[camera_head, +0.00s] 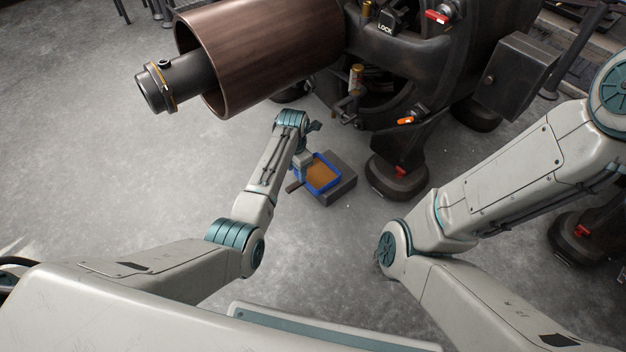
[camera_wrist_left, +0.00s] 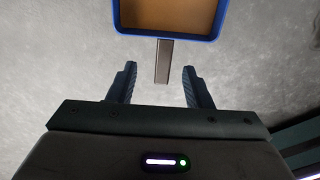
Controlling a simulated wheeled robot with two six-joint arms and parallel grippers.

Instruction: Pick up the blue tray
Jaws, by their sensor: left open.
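The blue tray has a blue rim (camera_head: 337,183) and a flat brown inside. It sits on a low dark grey block on the floor in the head view. In the left wrist view its rim (camera_wrist_left: 170,36) is at the top, cut off by the frame edge. A grey bar-shaped handle (camera_wrist_left: 163,62) sticks out from the tray toward my left gripper (camera_wrist_left: 160,68). The gripper is open, and the handle's end appears between its two fingers, with gaps on both sides. I cannot tell the height between them. In the head view the left wrist partly hides the tray's left side.
The grey block (camera_head: 338,196) lies on open concrete floor. A large dark machine (camera_head: 440,60) with a brown roller (camera_head: 262,50) stands behind it. A round machine foot (camera_head: 395,180) is close to the right of the block. The floor to the left is clear.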

